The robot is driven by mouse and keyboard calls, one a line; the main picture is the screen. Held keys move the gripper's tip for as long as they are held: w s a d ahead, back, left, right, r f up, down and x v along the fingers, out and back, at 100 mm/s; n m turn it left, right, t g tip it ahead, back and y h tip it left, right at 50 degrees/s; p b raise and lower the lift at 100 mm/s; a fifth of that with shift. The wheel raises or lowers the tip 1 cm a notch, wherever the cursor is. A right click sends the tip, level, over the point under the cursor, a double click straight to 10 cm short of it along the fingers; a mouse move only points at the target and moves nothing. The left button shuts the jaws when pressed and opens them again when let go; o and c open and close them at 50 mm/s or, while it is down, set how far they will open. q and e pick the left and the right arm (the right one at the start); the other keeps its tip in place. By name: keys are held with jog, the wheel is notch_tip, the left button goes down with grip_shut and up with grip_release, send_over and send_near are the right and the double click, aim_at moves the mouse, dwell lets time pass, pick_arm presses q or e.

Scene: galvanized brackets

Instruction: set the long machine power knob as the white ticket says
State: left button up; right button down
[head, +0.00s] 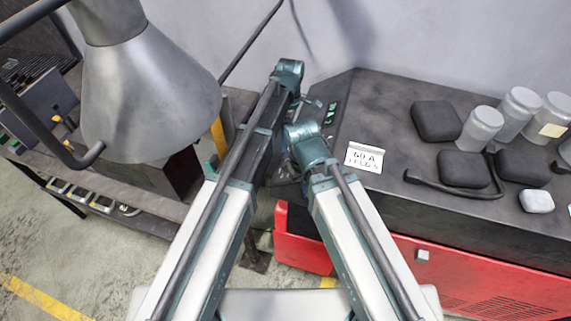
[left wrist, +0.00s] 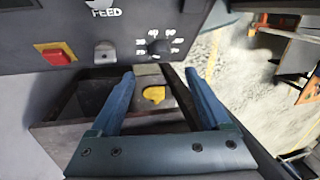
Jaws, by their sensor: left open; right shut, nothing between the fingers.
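The white ticket (head: 364,157) lies on the dark top of the long red-and-black machine (head: 450,222). Its first line reads "60 A"; the smaller second line is not legible. In the left wrist view a round black knob (left wrist: 158,47) with small white marks around it sits on a dark panel (left wrist: 120,57); where it points is too small to tell. My left gripper (left wrist: 160,72) is open and empty, its fingertips just below the knob, one to each side. My right gripper (head: 286,168) is mostly hidden between my arms in the head view, shut and empty.
A red switch (left wrist: 55,53) and a small grey part (left wrist: 104,52) are left of the knob. A dark open box with a yellow piece (left wrist: 154,94) is below. Jars (head: 480,128) and dark pads (head: 437,121) crowd the machine top. A grey cone-shaped lamp (head: 148,95) hangs left.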

aim_at(285, 162)
pick_arm(q)
jog(key=f+b, duration=0.3)
jog(key=s+f+b, duration=0.1)
jog(key=f+b, duration=0.1)
jog(key=f, duration=0.1)
jog(key=s+f+b, duration=0.1)
jog(key=f+b, duration=0.2)
jog(key=shift+a+f+b, duration=0.2)
jog(key=shift+f+b, duration=0.1)
jog(key=shift+f, duration=0.05)
jog(key=shift+w, duration=0.1)
jog(key=shift+r, duration=0.1)
grip_shut()
